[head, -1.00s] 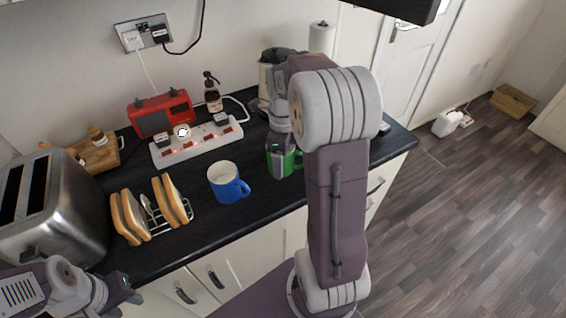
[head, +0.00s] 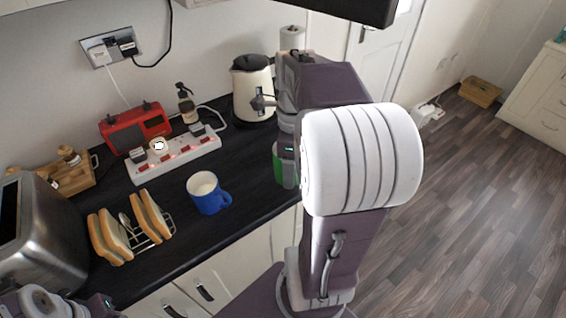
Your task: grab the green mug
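The green mug (head: 278,163) is at the right part of the dark counter, largely hidden behind my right gripper and arm. My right gripper (head: 288,168) is at the mug, with a finger in front of its side. The mug shifts along with this gripper, so it appears shut on it; the far finger is hidden. Whether the mug's base touches the counter is hard to tell. My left gripper (head: 103,306) is at the bottom left, cut by the frame edge, and its opening cannot be made out.
A blue mug (head: 207,194) stands left of the green one. A toast rack (head: 166,222) with bread, a steel toaster (head: 38,235), a white power strip (head: 176,158), a red radio (head: 137,128), a pump bottle (head: 188,106) and a cream kettle (head: 252,92) crowd the counter.

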